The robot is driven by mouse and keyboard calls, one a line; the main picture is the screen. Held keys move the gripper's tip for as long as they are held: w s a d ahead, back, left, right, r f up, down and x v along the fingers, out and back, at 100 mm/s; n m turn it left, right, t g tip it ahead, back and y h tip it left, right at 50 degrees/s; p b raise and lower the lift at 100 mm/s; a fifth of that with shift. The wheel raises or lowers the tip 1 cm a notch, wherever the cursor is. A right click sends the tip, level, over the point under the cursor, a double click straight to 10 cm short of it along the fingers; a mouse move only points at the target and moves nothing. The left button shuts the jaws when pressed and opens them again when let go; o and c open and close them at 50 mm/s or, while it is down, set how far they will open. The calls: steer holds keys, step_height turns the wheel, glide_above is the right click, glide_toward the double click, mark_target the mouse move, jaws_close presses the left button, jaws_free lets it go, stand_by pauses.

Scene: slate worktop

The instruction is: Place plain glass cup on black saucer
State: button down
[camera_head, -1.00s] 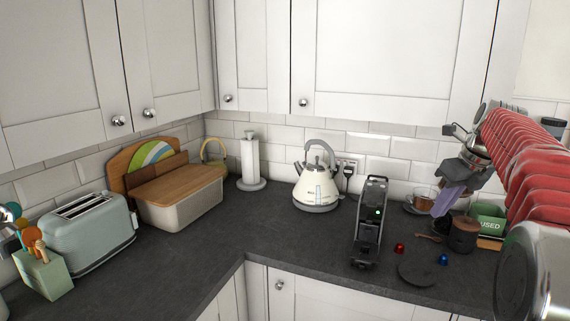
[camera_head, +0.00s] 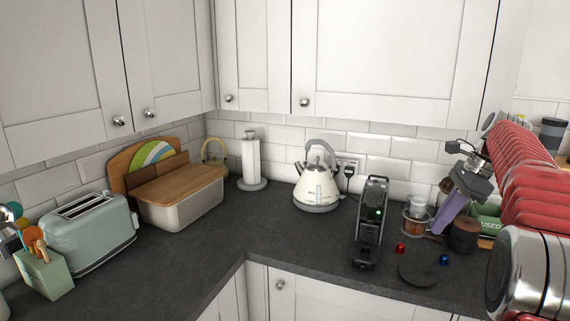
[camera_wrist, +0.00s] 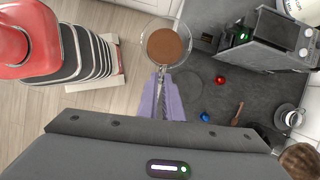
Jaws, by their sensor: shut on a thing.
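My gripper (camera_head: 438,221), with purple fingers, is shut on the plain glass cup (camera_head: 416,227), which holds a brown drink. In the wrist view the cup (camera_wrist: 165,46) shows from above, beyond the fingertips (camera_wrist: 161,77), which grip it at its near side. The cup appears to be off the worktop; its exact height is hard to tell. A flat, dark round saucer (camera_head: 418,274) lies bare on the worktop, nearer the front edge than the cup.
The coffee machine (camera_head: 370,222) stands left of the cup. A red capsule (camera_head: 399,248) and a blue capsule (camera_head: 443,259) lie near the saucer. Another cup (camera_wrist: 288,117) stands on a saucer farther back.

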steer(key=f+n, duration=0.1)
steer(key=a+f+n+g, duration=0.1)
steer(key=n, duration=0.1)
steer(key=shift+w+a+n, duration=0.1)
steer(key=shift+a+n, duration=0.05)
steer(key=shift+n, duration=0.15)
steer(key=w+a+f+n+g+h, duration=0.1)
steer(key=a+f+n+g+h, duration=0.3)
steer(key=a+f+n, duration=1.3)
steer(key=a+f, duration=0.1)
steer(key=a, duration=0.3)
steer(key=shift+w+a+f, duration=0.15)
steer(key=shift+w+f, duration=0.05)
steer(key=s+f, duration=0.5)
steer(key=f, duration=0.1)
steer(key=shift+f, duration=0.15)
steer(key=shift+a, duration=0.1)
